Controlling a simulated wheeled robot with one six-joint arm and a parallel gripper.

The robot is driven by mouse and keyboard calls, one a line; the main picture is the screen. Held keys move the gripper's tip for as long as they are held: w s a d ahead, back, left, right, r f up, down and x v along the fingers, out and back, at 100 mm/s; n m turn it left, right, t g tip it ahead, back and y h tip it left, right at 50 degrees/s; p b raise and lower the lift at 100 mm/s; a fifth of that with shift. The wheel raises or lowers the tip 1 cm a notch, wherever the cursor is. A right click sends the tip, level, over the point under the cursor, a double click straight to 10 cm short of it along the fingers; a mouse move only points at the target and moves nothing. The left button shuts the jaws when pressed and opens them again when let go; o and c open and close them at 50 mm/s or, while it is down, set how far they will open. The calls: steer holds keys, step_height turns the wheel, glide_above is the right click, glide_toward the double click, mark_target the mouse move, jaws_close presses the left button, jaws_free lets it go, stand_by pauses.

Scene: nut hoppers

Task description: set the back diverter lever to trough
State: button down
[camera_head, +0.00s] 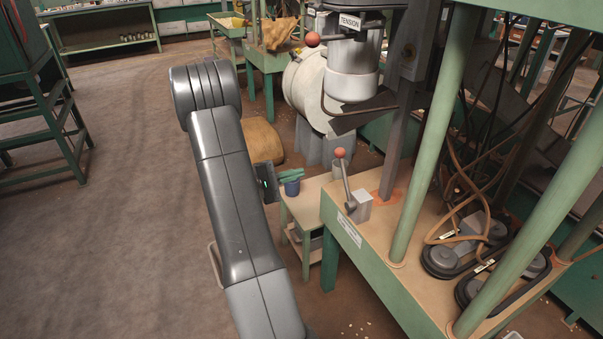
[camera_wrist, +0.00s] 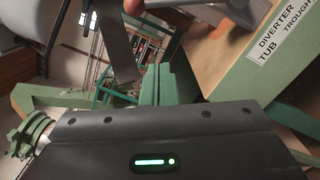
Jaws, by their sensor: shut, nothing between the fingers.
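A diverter lever (camera_head: 347,185) with a red ball knob rises from a grey block on the left corner of the green-edged bench (camera_head: 378,266). It leans up and to the left. A white label (camera_head: 349,232) is on the bench side below it; in the wrist view the label (camera_wrist: 285,38) reads DIVERTER, TUB, TROUGH. My gripper (camera_head: 301,173) has green fingers, shut and empty, left of the lever and apart from it. They also show in the wrist view (camera_wrist: 166,68). An orange-red knob (camera_wrist: 133,7) at the top there seems to be this lever's.
A second red knob (camera_head: 312,39) is near the grey TENSION unit (camera_head: 352,68). A small side table (camera_head: 303,207) with a blue cup (camera_head: 291,187) stands below my gripper. Green posts (camera_head: 425,150) rise from the bench, with belts and pulleys behind. Open floor (camera_head: 120,200) lies left.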

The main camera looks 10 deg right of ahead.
mark_target(345, 178)
steer(key=d+r, duration=0.2)
steer(key=d, duration=0.7)
steer(key=shift+s+d+b, duration=0.3)
steer(key=shift+b, duration=0.1)
steer(key=shift+a+r, duration=0.1)
